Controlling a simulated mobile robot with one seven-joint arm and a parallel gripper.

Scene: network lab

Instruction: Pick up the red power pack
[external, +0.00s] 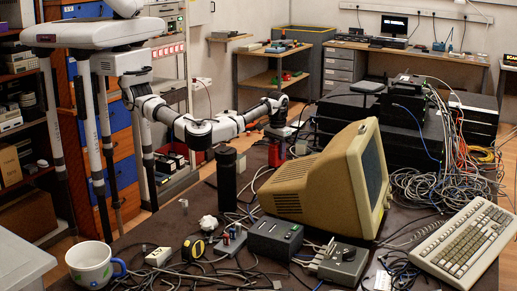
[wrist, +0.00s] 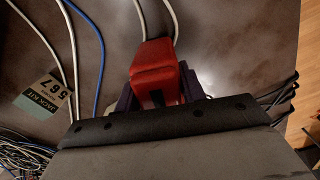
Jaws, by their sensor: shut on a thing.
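The red power pack (wrist: 158,72) is a red block between the two dark fingers of my gripper (wrist: 160,95) in the wrist view. The gripper is shut on it. In the external view my gripper (external: 277,133) points down at the far side of the table, behind the beige monitor, and the red pack (external: 275,154) shows just below it. I cannot tell whether the pack touches the table. The gripper body hides its near end in the wrist view.
The beige monitor (external: 320,185) stands right of and nearer than the gripper. A dark cylinder (external: 227,175) stands to the left. White and blue cables (wrist: 98,60) and a label card (wrist: 45,97) lie around the pack. Black equipment (external: 375,125) is stacked at right.

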